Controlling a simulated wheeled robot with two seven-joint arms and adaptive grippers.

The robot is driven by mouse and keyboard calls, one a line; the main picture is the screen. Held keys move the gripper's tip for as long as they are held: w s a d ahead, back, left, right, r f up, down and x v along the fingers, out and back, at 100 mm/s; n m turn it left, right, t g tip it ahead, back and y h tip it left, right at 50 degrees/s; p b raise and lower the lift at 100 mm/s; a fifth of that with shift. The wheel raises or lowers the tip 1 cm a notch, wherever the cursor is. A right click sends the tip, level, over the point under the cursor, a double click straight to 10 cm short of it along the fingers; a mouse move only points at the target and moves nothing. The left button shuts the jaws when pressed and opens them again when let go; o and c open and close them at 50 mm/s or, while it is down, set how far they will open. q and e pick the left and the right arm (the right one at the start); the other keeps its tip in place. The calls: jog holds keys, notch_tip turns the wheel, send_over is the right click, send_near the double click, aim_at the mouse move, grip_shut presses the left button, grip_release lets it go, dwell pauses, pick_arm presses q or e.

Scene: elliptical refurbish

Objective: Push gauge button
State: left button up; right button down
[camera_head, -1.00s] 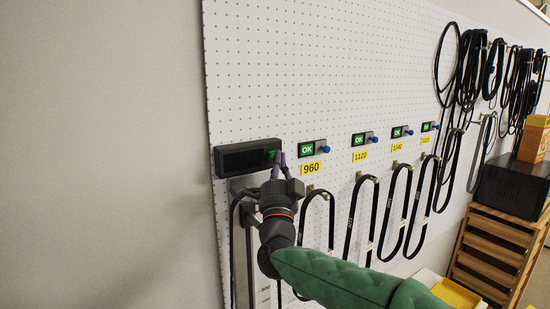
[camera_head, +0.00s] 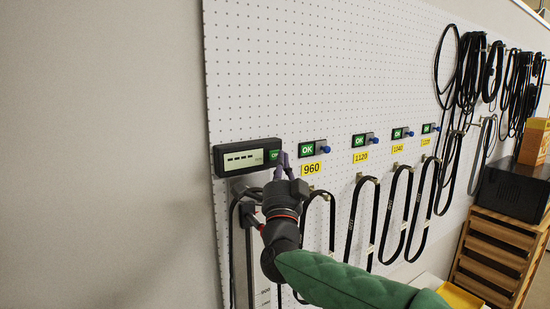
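The gauge (camera_head: 243,157) is a black box on the left edge of the pegboard, with a lit pale screen showing dashes. Its small green button (camera_head: 274,155) is at the right end of its front. My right gripper (camera_head: 281,160) is right at the button's lower right, fingertips pointing up at it. The purple-grey fingertips look close together, with nothing seen between them. Whether they touch the button cannot be told. My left gripper is not in view.
A white pegboard (camera_head: 300,60) fills the middle. Green OK boxes with blue knobs (camera_head: 326,149) and yellow number labels (camera_head: 312,168) run to the right, with black belts (camera_head: 360,215) hanging below. A wooden rack (camera_head: 497,250) and a black box (camera_head: 515,190) stand at right.

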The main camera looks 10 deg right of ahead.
jog(key=s+b, duration=0.1)
jog(key=s, duration=0.1)
jog(key=s+d+b, duration=0.2)
jog(key=s, duration=0.1)
jog(key=shift+s+b, duration=0.3)
dwell(1.4)
